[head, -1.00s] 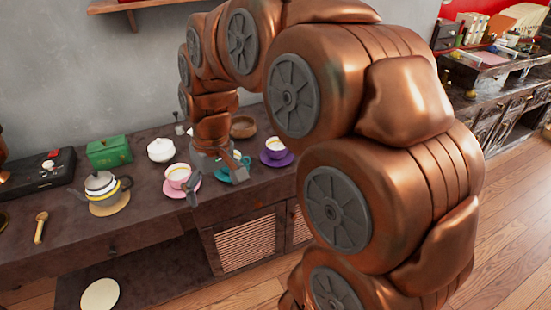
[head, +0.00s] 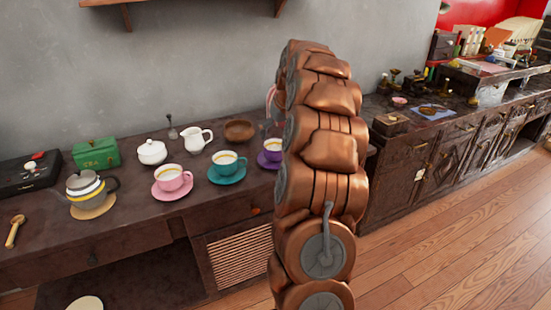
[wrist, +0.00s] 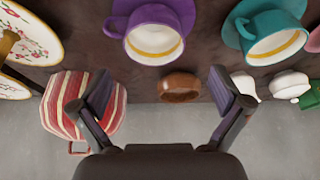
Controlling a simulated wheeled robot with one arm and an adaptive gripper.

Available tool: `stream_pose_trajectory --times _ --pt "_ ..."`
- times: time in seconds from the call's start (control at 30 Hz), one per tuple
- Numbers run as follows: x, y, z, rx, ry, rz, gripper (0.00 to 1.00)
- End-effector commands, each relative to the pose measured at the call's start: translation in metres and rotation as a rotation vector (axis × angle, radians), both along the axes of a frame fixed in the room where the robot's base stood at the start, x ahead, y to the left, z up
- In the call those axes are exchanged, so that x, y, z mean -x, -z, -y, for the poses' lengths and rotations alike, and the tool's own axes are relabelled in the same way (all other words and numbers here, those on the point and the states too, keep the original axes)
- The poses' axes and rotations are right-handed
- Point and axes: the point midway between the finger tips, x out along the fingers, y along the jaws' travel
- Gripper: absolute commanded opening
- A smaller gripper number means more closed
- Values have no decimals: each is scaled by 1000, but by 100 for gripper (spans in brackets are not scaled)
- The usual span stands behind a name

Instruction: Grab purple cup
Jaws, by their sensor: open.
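The purple cup (head: 273,147) stands on its purple saucer (head: 264,162) on the dark counter, partly hidden by my arm in the head view. In the wrist view the purple cup (wrist: 155,36) is at the top, left of centre, its pale inside and yellow ring showing. Its saucer also shows there (wrist: 113,24). My gripper (wrist: 162,88) is open and empty, its two fingers spread wide. The cup is apart from both fingers, above the gap between them in the picture. In the head view my gripper is hidden behind my arm.
The teal cup (wrist: 270,35) stands close beside the purple one. A brown wooden bowl (wrist: 181,87) shows between the fingers. A red-striped object (wrist: 65,108) lies behind the left finger. Decorated plates (wrist: 28,35) stand at left. The pink cup (head: 172,176) is farther left in the head view.

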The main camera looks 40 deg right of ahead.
Motion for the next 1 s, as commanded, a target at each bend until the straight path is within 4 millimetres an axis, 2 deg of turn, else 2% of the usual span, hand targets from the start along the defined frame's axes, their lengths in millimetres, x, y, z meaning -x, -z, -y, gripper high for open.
stream_pose_trajectory --times 0.1,0.47,0.8,1.0 --pt "-1 7 6 3 5 1 100" --pt "-12 33 11 4 6 2 100" --pt "-27 70 17 3 4 2 100" --pt "-28 73 17 4 4 3 100"
